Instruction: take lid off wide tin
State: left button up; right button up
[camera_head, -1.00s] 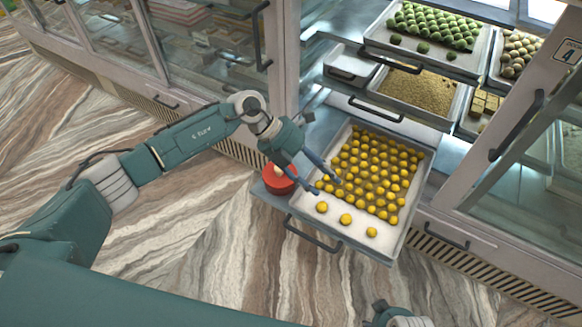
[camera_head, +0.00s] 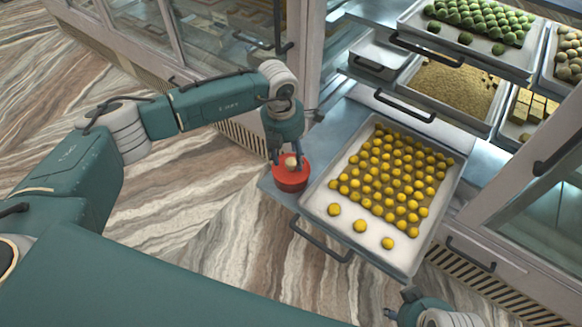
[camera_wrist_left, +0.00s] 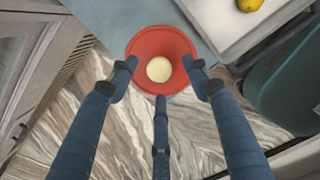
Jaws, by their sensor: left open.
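The wide tin (camera_head: 291,182) is red and round and stands upright at the left end of the pulled-out shelf, beside a tray of yellow sweets. Its red lid (camera_head: 287,166) with a pale round knob is on top. The left wrist view looks down on the lid (camera_wrist_left: 148,44) and the cream knob (camera_wrist_left: 159,69). My left gripper (camera_head: 287,160) is above the lid with its fingers pointing down. In the left wrist view its three fingers (camera_wrist_left: 160,80) are spread around the knob, apart from it. My right gripper (camera_head: 425,308) shows only partly at the bottom edge.
The tray of yellow sweets (camera_head: 350,237) is close on the tin's right, with a dark handle (camera_head: 322,243) in front. Trays with green balls (camera_head: 484,48) and crumbly sweets (camera_head: 405,82) are above. Open floor (camera_head: 220,230) lies to the left.

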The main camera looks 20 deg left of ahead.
pick_arm(q)
jog(key=shift+w+f, duration=0.2)
jog(key=shift+f, duration=1.25)
jog(key=c, duration=1.2)
pick_arm(e)
jog(key=shift+v, duration=0.95)
pick_arm(q)
jog(key=shift+r, duration=0.15)
jog(key=shift+c, duration=0.2)
pick_arm(e)
jog(key=shift+w, duration=0.15)
